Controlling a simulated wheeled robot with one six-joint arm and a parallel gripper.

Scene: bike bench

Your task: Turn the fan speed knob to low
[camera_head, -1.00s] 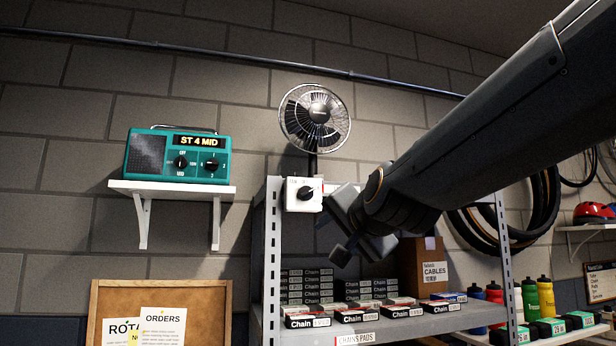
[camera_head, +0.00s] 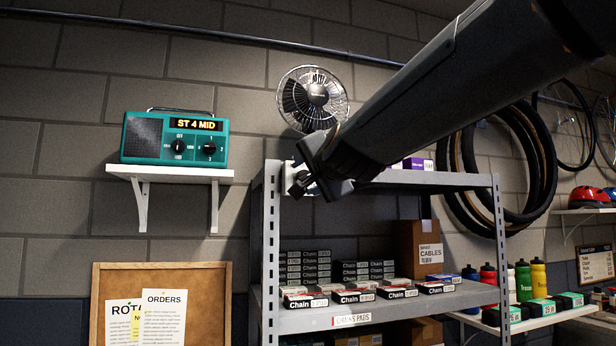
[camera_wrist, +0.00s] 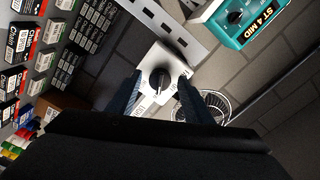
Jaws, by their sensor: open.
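The fan (camera_head: 315,94) has a round wire cage and stands above the shelf post. Its white control box (camera_wrist: 167,62) carries a round black knob (camera_wrist: 160,82), seen nearly face-on in the wrist view. Printed labels beside the knob are too small and turned to read surely. My gripper (camera_wrist: 159,80) is open, one finger on each side of the knob; I cannot tell whether they touch it. In the head view my gripper (camera_head: 301,182) covers most of the control box (camera_head: 287,176) and hides the knob.
A teal radio (camera_head: 174,138) reading "ST 4 MID", with its own black knobs, sits on a white wall shelf (camera_head: 170,172) to the left. The grey metal rack (camera_head: 271,245) holds chain boxes (camera_head: 308,268) and a cardboard cables box (camera_head: 419,247). Tyres hang at right.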

